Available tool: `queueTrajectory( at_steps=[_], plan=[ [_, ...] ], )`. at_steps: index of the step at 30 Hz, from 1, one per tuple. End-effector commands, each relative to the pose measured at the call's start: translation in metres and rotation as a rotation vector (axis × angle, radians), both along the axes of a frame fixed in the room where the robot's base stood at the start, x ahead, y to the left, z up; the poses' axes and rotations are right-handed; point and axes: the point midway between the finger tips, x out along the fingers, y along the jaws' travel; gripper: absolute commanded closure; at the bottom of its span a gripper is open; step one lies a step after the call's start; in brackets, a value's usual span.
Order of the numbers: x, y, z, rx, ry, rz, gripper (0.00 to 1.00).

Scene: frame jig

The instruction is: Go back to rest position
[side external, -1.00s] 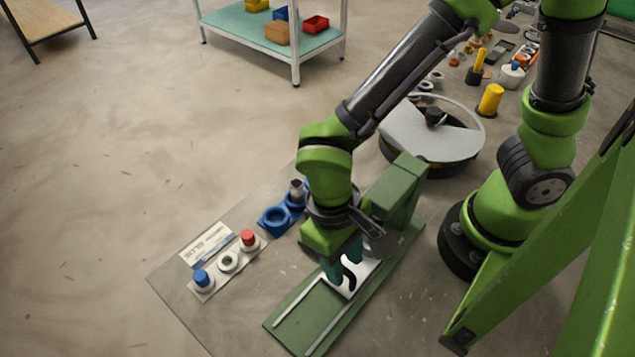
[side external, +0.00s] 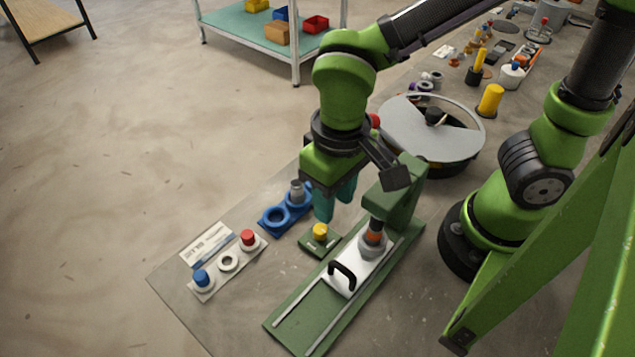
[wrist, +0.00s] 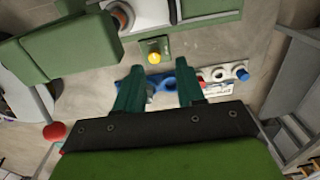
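On the jig, a white sliding plate (side external: 350,276) with a black handle (side external: 343,270) carries a grey round part with an orange and dark piece (side external: 375,232) on top, by the green upright block (side external: 396,200). A yellow button (side external: 320,231) on a small green base stands left of the jig.
A blue holder (side external: 276,216) with a grey cylinder lies left of the gripper. A panel (side external: 228,261) with red and blue buttons is near the bench's left edge. A round grey-topped bowl (side external: 440,140) stands behind the jig. A yellow cylinder (side external: 490,100) stands farther back.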

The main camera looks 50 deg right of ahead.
Motion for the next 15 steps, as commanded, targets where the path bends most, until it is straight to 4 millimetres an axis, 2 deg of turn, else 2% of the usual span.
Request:
queueTrajectory(
  at_steps=[1,4,9,12,15],
  plan=[
    [0.013,-0.019,0.016,0.034,-0.060,-0.041,0.62],
    [0.028,-0.058,0.040,0.119,-0.164,-0.127,0.62],
    [0.035,-0.119,0.075,0.221,-0.370,-0.249,0.62],
    [0.034,-0.143,0.088,0.246,-0.473,-0.294,0.62],
    [0.031,-0.158,0.095,0.258,-0.541,-0.324,0.62]
  ],
)
